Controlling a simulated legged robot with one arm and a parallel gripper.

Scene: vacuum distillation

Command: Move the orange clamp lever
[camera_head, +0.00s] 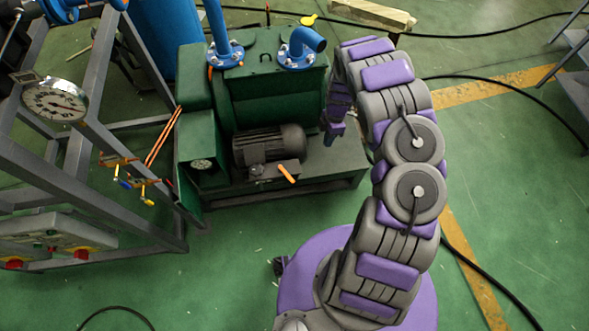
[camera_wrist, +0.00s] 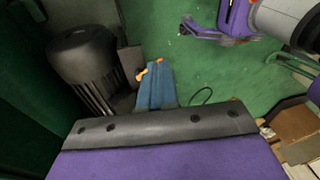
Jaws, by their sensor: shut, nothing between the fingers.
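The orange clamp lever (camera_head: 287,172) sticks out at a slant from the front of the dark motor's terminal box in the head view. In the wrist view the lever (camera_wrist: 141,75) shows at the tips of my gripper's blue fingers (camera_wrist: 154,69), which hide its middle. My gripper is shut with nothing between the fingers. In the head view my gripper (camera_head: 334,130) hangs to the right of the motor, apart from the lever in the picture. Whether the fingertips touch the lever, I cannot tell.
The dark ribbed motor (camera_head: 268,146) sits on the green pump unit (camera_head: 272,90), and also fills the upper left of the wrist view (camera_wrist: 85,60). A grey frame with a gauge (camera_head: 55,100) stands at the left. Black cables cross the green floor. The floor in front is mostly clear.

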